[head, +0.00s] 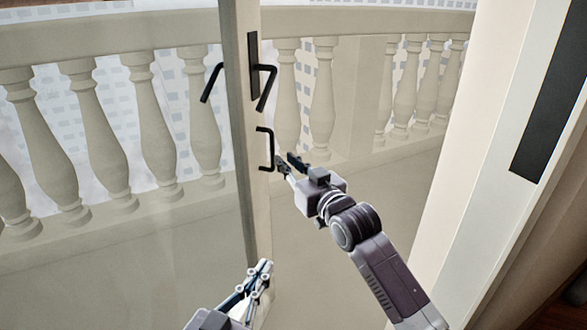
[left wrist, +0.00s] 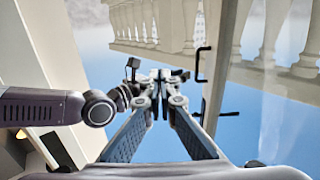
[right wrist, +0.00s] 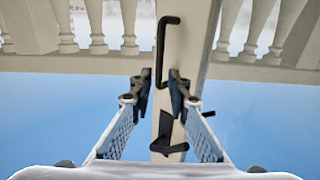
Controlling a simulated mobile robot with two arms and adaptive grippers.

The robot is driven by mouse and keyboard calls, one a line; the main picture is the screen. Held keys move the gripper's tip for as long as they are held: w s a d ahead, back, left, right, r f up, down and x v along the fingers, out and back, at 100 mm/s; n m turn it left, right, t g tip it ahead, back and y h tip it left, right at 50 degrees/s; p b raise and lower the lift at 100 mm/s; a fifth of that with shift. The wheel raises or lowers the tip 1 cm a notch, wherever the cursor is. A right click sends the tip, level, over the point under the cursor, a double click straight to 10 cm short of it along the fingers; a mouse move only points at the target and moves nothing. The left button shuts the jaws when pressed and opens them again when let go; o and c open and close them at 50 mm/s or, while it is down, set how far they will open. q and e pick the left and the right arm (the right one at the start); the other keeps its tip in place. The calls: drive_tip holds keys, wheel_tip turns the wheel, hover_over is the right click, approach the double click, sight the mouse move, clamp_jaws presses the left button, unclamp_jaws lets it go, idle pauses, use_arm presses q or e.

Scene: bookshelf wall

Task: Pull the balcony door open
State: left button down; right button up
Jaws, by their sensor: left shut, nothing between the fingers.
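The balcony door (head: 239,140) stands ajar, its pale edge facing me, with an open gap to the frame on its right. A black lever handle (head: 265,88) sits high on it, and a black C-shaped pull handle (head: 269,150) sits below. My right gripper (head: 285,163) is open just right of the pull handle's lower end. In the right wrist view the pull handle (right wrist: 161,50) lines up with the gap between the fingertips (right wrist: 158,80); contact is not clear. My left gripper (head: 266,268) is shut and empty, low near the door's bottom edge; its closed tips show in the left wrist view (left wrist: 161,77).
A stone balustrade (head: 150,110) runs behind the door, with balcony floor (head: 365,195) in the gap. The pale door frame (head: 480,150) stands at the right. A second lever (head: 211,83) sticks out on the door's left side.

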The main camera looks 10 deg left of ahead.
drive_tip(key=shift+v, duration=1.5)
